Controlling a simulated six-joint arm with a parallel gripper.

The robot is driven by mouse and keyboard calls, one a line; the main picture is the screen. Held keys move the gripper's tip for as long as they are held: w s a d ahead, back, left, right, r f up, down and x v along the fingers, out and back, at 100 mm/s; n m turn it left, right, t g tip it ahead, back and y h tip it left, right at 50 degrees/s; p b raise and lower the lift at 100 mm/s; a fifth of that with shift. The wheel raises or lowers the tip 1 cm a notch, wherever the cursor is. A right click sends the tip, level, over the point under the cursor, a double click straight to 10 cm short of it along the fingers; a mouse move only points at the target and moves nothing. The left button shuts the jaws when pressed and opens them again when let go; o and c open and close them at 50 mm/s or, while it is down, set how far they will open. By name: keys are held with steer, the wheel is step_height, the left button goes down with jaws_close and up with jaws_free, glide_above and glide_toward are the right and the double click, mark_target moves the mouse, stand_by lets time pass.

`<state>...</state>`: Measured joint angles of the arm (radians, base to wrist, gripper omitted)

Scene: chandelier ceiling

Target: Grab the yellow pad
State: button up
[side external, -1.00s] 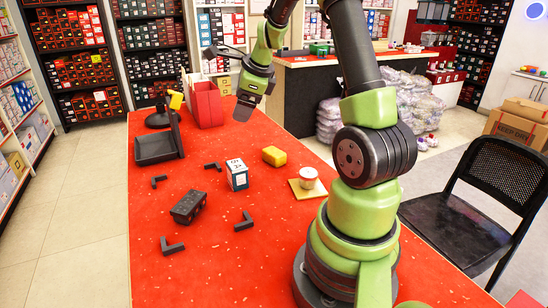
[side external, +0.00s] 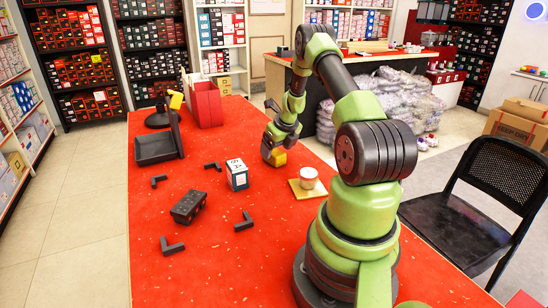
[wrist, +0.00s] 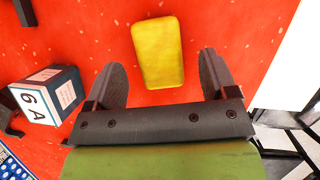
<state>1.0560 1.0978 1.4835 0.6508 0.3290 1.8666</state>
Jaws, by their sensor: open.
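The yellow pad (wrist: 158,52) is a rounded rectangular block lying flat on the red table. In the wrist view it lies just ahead of my gripper (wrist: 162,82), between the lines of the two dark fingers, with a gap on each side. The fingers are spread and hold nothing. In the side view my gripper (side external: 269,154) points down over the pad (side external: 278,158), and its fingers hide part of it. I cannot tell the exact height of the fingertips above the table.
A white calendar cube (side external: 237,174) stands left of the pad. A white cup (side external: 309,177) on a tan coaster (side external: 298,192) stands to the right. A black block (side external: 188,207), a dark tray (side external: 157,148) and a red holder (side external: 207,104) are farther left. Black corner brackets (side external: 244,222) lie on the table.

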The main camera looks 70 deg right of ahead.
mark_target(275, 151)
steer(key=x, duration=0.3)
steer(key=shift+w+f, duration=0.1)
steer(key=shift+f, duration=0.05)
steer(key=c, duration=1)
